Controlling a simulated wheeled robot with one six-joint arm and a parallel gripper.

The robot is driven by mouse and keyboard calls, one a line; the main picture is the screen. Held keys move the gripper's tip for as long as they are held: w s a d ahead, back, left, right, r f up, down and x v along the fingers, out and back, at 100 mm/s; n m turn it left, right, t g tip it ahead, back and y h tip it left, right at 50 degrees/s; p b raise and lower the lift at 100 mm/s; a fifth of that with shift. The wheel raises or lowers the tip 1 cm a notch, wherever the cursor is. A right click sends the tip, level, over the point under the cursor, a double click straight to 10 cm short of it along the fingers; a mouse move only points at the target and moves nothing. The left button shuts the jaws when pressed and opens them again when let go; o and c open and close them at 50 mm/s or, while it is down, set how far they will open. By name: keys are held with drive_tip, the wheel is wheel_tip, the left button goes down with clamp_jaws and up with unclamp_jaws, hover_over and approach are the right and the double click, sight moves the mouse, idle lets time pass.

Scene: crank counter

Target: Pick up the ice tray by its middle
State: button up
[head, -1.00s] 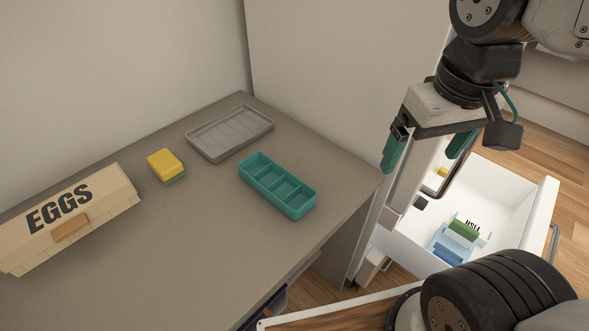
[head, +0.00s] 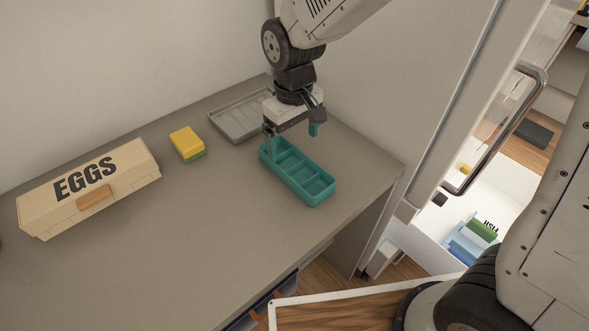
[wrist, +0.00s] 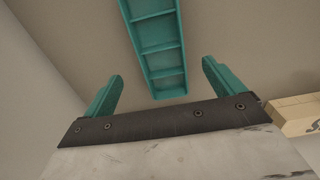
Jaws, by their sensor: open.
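The teal ice tray (head: 298,172) lies on the counter, a long open tray with several compartments in a row. In the wrist view the ice tray (wrist: 156,48) runs up from between my fingers and out of the top edge. My gripper (head: 291,134) is open and empty, above the far end of the tray. In the wrist view my gripper (wrist: 160,88) has its two teal fingers apart, one to each side of the tray's near end. The fingers do not touch the tray in the wrist view.
A grey ridged tray (head: 236,118) lies behind, partly hidden by my gripper. A yellow and green sponge (head: 187,143) and an egg carton (head: 92,186) stand to the left. An open white drawer (head: 440,222) holding packages is at the right. The front counter (head: 215,235) is clear.

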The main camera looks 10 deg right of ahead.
sight(295, 173)
drive_tip(key=f, duration=0.7)
drive_tip(key=shift+s+d, duration=0.1)
drive_tip(key=shift+s, duration=0.2)
drive_tip(key=shift+r, duration=0.1)
drive_tip(key=c, duration=1.3)
drive_tip(key=shift+r, duration=0.1)
drive_tip(key=shift+c, duration=0.2)
